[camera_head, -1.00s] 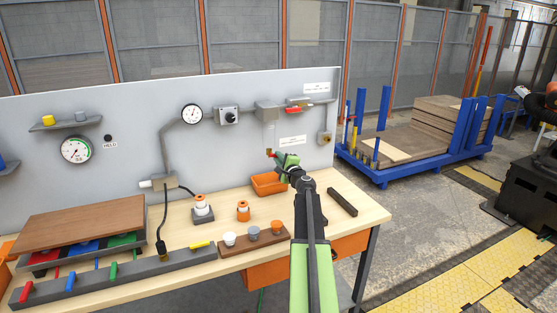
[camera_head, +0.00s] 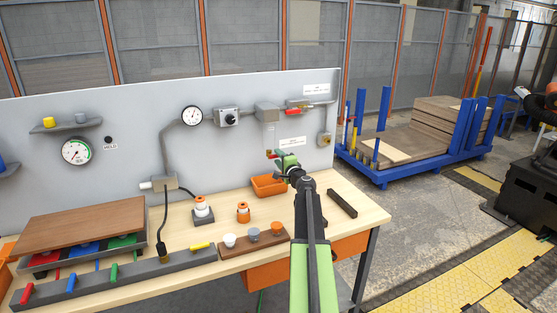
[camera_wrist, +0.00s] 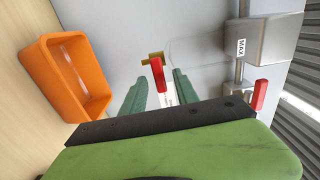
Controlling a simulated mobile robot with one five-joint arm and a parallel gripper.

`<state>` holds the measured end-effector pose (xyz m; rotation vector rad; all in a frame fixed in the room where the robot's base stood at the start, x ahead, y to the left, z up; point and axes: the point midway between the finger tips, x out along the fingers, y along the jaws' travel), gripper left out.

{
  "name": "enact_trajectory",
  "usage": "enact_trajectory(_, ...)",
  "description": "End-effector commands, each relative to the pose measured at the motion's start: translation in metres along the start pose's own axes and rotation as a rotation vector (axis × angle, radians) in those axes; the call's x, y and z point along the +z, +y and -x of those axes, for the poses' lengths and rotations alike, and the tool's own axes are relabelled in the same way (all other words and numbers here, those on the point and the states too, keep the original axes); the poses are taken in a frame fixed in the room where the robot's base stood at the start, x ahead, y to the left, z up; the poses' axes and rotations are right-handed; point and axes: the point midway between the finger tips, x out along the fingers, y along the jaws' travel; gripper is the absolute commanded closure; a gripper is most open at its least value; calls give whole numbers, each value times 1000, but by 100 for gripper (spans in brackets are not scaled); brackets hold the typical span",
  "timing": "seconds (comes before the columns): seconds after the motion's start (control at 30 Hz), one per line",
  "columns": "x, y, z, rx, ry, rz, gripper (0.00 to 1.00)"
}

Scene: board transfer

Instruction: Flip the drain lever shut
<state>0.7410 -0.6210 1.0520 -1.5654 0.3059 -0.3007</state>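The drain lever (camera_wrist: 158,76) is a small red handle on a brass valve (camera_wrist: 152,58) below the grey box on the panel. In the wrist view it stands between the two green fingers of my gripper (camera_wrist: 161,78), with space visible on both sides. My gripper is open. In the head view my gripper (camera_head: 283,158) is up by the panel, just right of the red lever (camera_head: 269,154). My gripper partly hides the valve there, and I cannot tell whether a finger touches the lever.
An orange bin (camera_wrist: 40,75) sits on the bench below the valve. A grey box marked MAX (camera_wrist: 270,40) and another red lever (camera_wrist: 259,95) are on the panel above.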

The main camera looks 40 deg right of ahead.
Motion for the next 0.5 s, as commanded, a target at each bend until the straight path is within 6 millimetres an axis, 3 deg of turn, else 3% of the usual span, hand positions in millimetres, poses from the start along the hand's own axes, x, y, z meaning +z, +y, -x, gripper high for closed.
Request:
enact_trajectory(0.17, 0, 0, 15, 0, 1, -1, 64)
enact_trajectory(0.5, 2, 0, 109, 0, 3, 0, 64)
